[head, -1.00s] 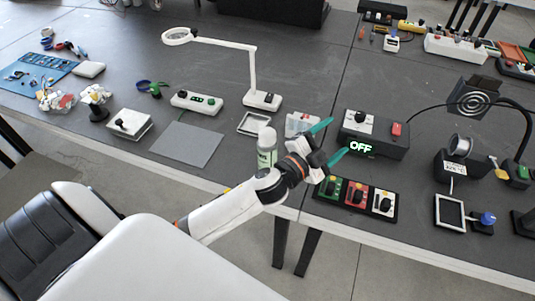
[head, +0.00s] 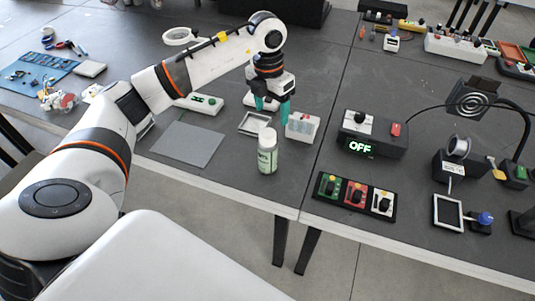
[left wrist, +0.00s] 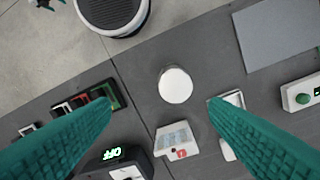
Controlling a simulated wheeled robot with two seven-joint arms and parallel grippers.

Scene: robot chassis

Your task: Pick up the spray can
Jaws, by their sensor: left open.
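The spray can (head: 267,158) is a white and pale green cylinder with a white cap. It stands upright on the dark table near its front edge. In the left wrist view the can (left wrist: 175,85) is seen from above as a white round top, in the gap between the two teal fingers. My left gripper (head: 271,112) points down, open and empty, behind the can in the head view and apart from it. In the left wrist view the left gripper (left wrist: 168,128) has its fingers wide apart. My right gripper is not in view.
A small white box (head: 302,127) stands right of the can, near the left fingers. A flat grey pad (head: 187,144) and a small tray (head: 254,123) lie to the left and behind. A control box marked OFF (head: 373,137) and a switch panel (head: 355,195) stand farther right.

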